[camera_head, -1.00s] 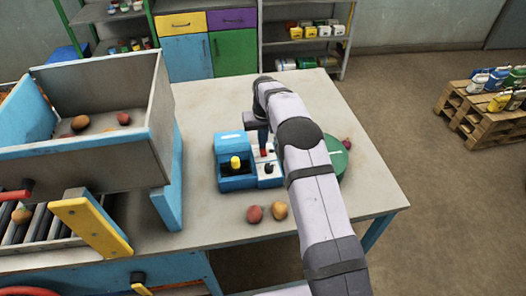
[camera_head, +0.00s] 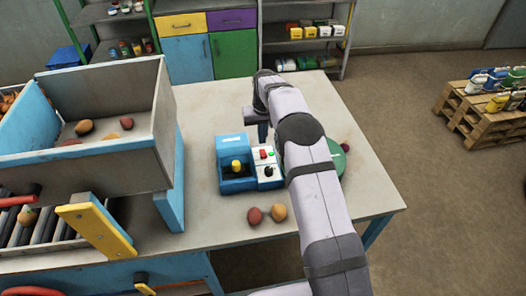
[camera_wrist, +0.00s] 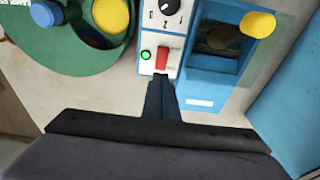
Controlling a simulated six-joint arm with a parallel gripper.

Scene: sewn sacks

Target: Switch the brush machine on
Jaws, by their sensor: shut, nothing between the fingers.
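The brush machine is a blue box (camera_head: 228,183) with a yellow knob (camera_head: 236,165) and a white control panel (camera_head: 268,178) on its right side in the head view. The panel carries a red switch (camera_wrist: 162,56), a black dial (camera_wrist: 170,6) and a small green lamp (camera_wrist: 146,55) that looks lit. My gripper (camera_head: 262,139) is shut and empty, just behind and above the panel. In the wrist view its fingertips (camera_wrist: 161,83) are close to the red switch's near end, seemingly apart from it. The brush inside shows only dimly.
A green round piece (camera_head: 339,162) stands right of the machine, partly behind my arm. Two potatoes (camera_head: 255,216) lie in front of it. A large grey bin (camera_head: 140,135) with potatoes and a roller conveyor (camera_head: 40,228) take the left. The table (camera_head: 205,110) behind the machine is clear.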

